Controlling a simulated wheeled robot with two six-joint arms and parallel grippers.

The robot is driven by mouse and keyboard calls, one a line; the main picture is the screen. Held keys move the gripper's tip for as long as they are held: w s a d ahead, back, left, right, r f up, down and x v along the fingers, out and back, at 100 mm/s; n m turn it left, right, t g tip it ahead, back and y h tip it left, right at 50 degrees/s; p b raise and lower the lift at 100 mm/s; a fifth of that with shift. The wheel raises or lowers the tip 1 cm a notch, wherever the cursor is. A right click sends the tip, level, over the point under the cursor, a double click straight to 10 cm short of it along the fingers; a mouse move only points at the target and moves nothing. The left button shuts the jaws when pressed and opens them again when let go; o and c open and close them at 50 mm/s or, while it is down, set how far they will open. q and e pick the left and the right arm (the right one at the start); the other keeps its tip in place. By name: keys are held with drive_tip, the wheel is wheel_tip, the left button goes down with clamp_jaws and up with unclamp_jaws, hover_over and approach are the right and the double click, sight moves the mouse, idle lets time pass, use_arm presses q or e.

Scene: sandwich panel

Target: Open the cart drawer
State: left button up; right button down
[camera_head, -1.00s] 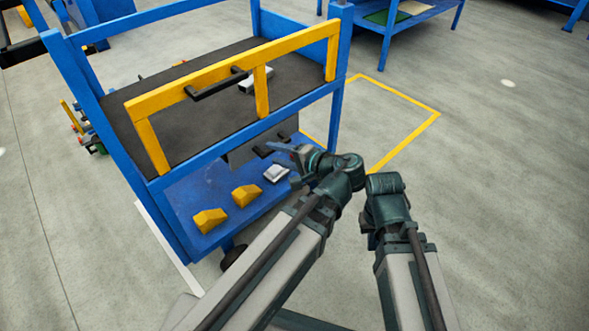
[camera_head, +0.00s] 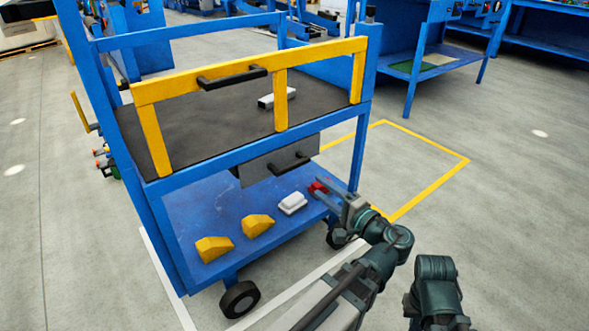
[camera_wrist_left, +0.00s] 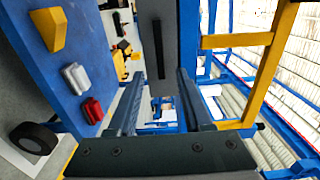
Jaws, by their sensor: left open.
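The blue cart (camera_head: 260,151) fills the left and middle of the head view. Its grey drawer (camera_head: 256,171) hangs under the upper deck, with a black bar handle (camera_head: 290,163) on its front. The drawer looks shut. My left gripper (camera_head: 332,198) is open and empty, low and to the right of the drawer, apart from the handle. In the left wrist view the open fingers (camera_wrist_left: 159,95) point toward the cart, and the dark drawer front (camera_wrist_left: 180,35) with its handle (camera_wrist_left: 158,50) shows between and beyond them. My right gripper is outside the views.
The lower shelf (camera_head: 190,200) holds two yellow blocks (camera_head: 258,224), a white piece (camera_head: 292,203) and a red piece (camera_head: 318,187) near my left gripper. A yellow rail with another black handle (camera_head: 231,77) runs above the deck. Floor at the right is free.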

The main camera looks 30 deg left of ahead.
sight(294, 168)
use_arm(q)
drive_tip(key=x, duration=1.3)
drive_tip(key=shift+c, duration=0.3)
drive_tip(key=shift+d, duration=0.1)
clamp_jaws()
idle(0.6)
